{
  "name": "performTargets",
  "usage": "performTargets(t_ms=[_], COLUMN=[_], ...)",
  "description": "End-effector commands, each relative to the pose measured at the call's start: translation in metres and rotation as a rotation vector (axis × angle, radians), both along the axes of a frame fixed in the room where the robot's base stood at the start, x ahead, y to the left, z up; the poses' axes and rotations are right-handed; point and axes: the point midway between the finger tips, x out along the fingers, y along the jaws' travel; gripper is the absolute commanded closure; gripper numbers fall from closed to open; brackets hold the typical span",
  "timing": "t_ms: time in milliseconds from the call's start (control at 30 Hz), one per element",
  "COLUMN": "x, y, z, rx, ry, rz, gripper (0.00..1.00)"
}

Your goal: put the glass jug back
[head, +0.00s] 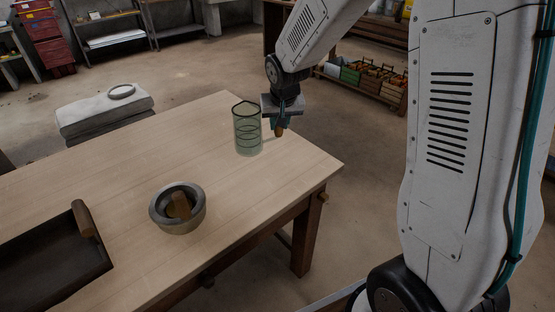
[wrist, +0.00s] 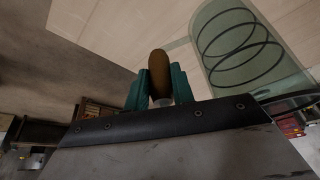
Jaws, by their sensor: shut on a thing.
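The glass jug (head: 248,132) is greenish and see-through, with dark rings, and stands upright at the far right part of the wooden table. In the wrist view the jug (wrist: 240,48) fills the upper right. My gripper (head: 279,124) is just right of it, pointing down, beside the table's far edge. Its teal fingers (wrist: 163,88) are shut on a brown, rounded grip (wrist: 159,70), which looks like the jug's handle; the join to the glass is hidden. I cannot tell whether the jug's base touches the table.
On the wooden table (head: 130,140), a grey stone bowl (head: 182,225) with a brown piece in it stands nearer me. A dark tray (head: 45,265) with a wooden handle lies at the left. The tabletop between bowl and jug is clear.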

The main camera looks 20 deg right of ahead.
Motion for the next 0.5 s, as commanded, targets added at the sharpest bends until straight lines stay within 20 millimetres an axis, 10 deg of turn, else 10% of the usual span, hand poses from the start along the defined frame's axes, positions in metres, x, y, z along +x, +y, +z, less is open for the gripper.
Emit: performTargets(t_ms=[300,500], x=[-0.128,-0.147], y=[-0.043,-0.049], z=[-0.023,-0.031], rx=[-0.001,-0.017], ry=[-0.017,-0.022], rz=[0.115,0.142], gripper=[1.00,1.00])
